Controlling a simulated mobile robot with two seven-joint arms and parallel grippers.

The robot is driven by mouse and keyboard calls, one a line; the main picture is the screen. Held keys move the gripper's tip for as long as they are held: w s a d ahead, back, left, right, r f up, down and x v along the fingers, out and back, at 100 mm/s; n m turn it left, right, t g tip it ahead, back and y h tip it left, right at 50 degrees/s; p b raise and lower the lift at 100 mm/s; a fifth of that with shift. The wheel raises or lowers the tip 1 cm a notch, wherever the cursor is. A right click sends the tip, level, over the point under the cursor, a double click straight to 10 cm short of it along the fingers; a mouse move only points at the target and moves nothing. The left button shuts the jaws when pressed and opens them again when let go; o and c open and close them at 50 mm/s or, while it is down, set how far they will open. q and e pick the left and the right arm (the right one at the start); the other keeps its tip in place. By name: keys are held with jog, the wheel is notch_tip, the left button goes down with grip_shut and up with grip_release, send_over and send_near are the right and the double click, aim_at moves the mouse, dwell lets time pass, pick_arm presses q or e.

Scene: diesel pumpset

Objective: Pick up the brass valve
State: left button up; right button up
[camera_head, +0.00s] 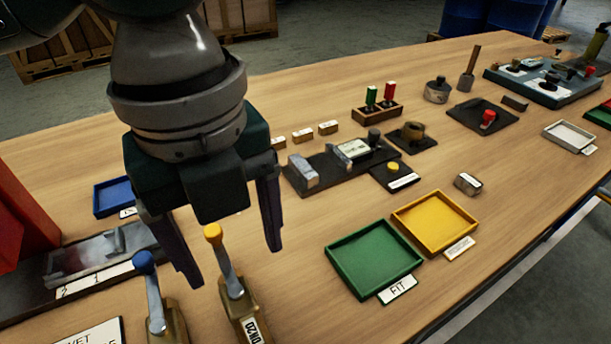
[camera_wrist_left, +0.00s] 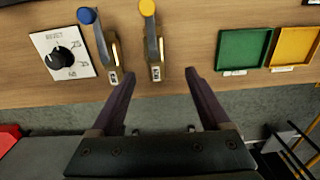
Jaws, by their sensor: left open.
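Two brass valves with levers stand on the near part of the wooden table. One valve (camera_head: 244,312) has a yellow-tipped lever and a label reading DN20; it also shows in the left wrist view (camera_wrist_left: 155,55). The other valve (camera_head: 167,324) has a blue-tipped lever and stands to its left, also in the left wrist view (camera_wrist_left: 113,55). My left gripper (camera_head: 235,262) is open and empty, pointing down. In the left wrist view its fingertips (camera_wrist_left: 161,74) lie either side of the yellow-tipped valve's lower end. Whether they touch it cannot be told. My right gripper is not in view.
A green tray (camera_head: 343,287) marked FIT and a yellow tray (camera_head: 467,213) lie to the right. A blue tray (camera_head: 98,197) and a dark metal fixture (camera_head: 50,294) lie left. A dial plate (camera_wrist_left: 62,54) sits left of the valves. Several blocks and tools stand farther back.

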aim_at(242, 303)
pick_arm(q)
jog(key=shift+w+a+f, duration=0.1)
jog(key=shift+w+f, duration=0.05)
jog(key=shift+f, duration=0.45)
jog(key=f, duration=0.4)
jog(key=shift+a, duration=0.25)
jog(key=f, duration=0.2)
jog(key=s+f, duration=0.1)
jog(key=f, duration=0.1)
jog(key=shift+f+b, duration=0.3)
jog(key=shift+b, duration=0.1)
jog(key=shift+f, duration=0.35)
grip_shut()
jog(key=shift+r, duration=0.1)
